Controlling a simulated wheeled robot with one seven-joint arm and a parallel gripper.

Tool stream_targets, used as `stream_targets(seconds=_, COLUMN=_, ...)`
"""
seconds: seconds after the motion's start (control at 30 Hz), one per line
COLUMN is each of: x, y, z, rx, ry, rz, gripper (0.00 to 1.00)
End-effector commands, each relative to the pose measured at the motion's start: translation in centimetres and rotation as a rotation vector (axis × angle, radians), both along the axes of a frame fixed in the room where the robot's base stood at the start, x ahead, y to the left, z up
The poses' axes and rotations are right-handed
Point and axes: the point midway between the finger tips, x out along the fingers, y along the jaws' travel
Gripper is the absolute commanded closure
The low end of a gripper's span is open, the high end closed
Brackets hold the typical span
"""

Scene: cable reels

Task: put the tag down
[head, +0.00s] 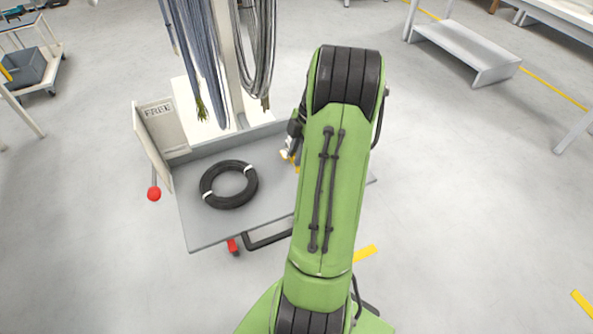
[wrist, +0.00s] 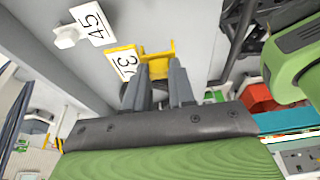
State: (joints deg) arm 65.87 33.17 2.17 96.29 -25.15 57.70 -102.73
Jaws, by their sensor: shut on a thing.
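My gripper (wrist: 160,78) points at a pale grey surface in the wrist view, its two fingers closed around the yellow clip part of a tag (wrist: 125,60). The tag has a yellow edge and a white face with a black "3"; the rest of its marking is cut off by a finger. I cannot tell whether it touches the surface. In the head view my arm hides most of the gripper; a small yellow bit of the tag (head: 296,161) shows beside it, over the right part of the cart's grey deck (head: 270,198).
A white tag marked "45" (wrist: 92,22) with a white clip is close beside the held one. A black cable coil (head: 229,185) lies on the deck. Hanging cables (head: 203,60), an upright post and a "FREE" panel (head: 160,130) stand behind and left. Deck space around the coil is bare.

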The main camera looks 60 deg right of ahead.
Motion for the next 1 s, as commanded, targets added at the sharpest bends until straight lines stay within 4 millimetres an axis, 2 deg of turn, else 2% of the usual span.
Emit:
stream_targets(seconds=0.23, x=-0.1, y=0.0, z=-4.9, rx=0.002, ry=0.001, rz=0.001, gripper=1.0)
stream_targets(seconds=0.57, x=-0.1, y=-0.1, z=-5.2, rx=-0.001, ry=-0.001, rz=0.001, gripper=1.0)
stream_targets(seconds=0.6, x=-0.1, y=-0.1, z=-5.2, rx=-0.001, ry=-0.001, rz=0.001, gripper=0.74)
stream_targets(seconds=0.77, x=-0.1, y=-0.1, z=-5.1, rx=-0.001, ry=-0.001, rz=0.001, gripper=0.5)
stream_targets(seconds=1.0, x=-0.1, y=-0.1, z=-5.1, rx=-0.001, ry=-0.001, rz=0.001, gripper=0.5)
